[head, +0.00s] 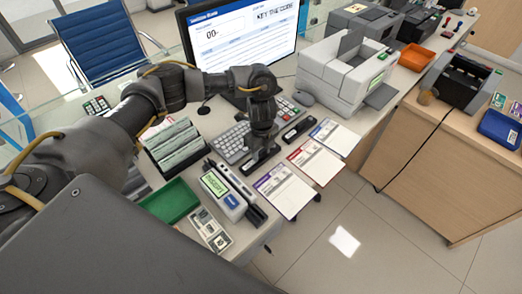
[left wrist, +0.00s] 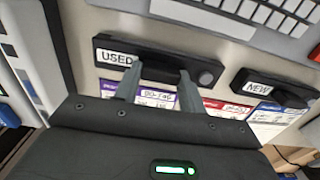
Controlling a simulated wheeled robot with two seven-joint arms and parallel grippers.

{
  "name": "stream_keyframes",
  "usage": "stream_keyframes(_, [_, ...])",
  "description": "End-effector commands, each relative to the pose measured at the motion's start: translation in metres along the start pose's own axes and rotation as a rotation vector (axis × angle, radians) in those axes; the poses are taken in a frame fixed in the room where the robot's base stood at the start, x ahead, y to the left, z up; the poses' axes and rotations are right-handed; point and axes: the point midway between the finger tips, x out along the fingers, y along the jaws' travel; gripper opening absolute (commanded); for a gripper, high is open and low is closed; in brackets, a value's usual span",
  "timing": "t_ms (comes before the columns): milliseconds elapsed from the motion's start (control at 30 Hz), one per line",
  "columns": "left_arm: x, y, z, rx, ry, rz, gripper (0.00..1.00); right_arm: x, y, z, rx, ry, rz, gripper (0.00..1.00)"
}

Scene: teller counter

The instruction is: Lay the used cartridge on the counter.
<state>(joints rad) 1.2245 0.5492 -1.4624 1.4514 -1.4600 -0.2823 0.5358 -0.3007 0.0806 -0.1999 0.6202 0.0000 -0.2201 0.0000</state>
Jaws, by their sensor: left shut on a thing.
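The used cartridge is a black bar with a white "USED" label (left wrist: 113,57) and a round knob at its right end in the left wrist view. In the head view the used cartridge (head: 257,164) shows under my left gripper (head: 262,148), among the keyboard, the printer device and the forms. My left gripper's two fingers (left wrist: 160,72) are shut on the middle of the cartridge. The cartridge lies flat, at or just over the counter (head: 240,172); I cannot tell whether it touches. My right gripper is not in view.
A black "NEW" cartridge (head: 300,127) lies to the right, near the keyboard (head: 233,143). Forms with purple (head: 286,190), red (head: 312,162) and blue headers line the front edge. A slim device with a green screen (head: 228,190) and a green tray (head: 170,201) stand to the left.

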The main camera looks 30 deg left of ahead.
Motion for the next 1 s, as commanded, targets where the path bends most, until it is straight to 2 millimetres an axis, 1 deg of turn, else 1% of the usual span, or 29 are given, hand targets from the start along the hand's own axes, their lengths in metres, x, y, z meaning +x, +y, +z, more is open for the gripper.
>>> stream_keyframes(233, [0.000, 0.000, 0.000, 0.001, 0.000, -0.001, 0.16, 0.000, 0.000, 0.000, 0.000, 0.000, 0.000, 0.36])
stream_keyframes(367, [0.004, 0.000, 0.000, 0.001, 0.001, 0.000, 0.16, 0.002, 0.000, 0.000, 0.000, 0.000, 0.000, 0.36])
stream_keyframes(400, [0.004, 0.000, 0.000, 0.001, 0.001, -0.001, 0.44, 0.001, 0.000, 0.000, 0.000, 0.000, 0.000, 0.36])
stream_keyframes(533, [0.003, 0.000, 0.000, 0.001, 0.001, -0.001, 0.61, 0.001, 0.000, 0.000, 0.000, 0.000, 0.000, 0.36])
stream_keyframes(833, [0.002, -0.001, 0.000, 0.001, 0.000, -0.001, 0.62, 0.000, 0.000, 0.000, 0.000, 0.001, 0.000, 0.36])
stream_keyframes(933, [-0.006, -0.001, 0.000, 0.001, -0.001, -0.003, 0.62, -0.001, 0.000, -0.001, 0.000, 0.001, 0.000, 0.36])
stream_keyframes(1000, [-0.017, -0.002, 0.000, 0.004, -0.001, -0.005, 0.62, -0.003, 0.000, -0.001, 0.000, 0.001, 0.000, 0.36])
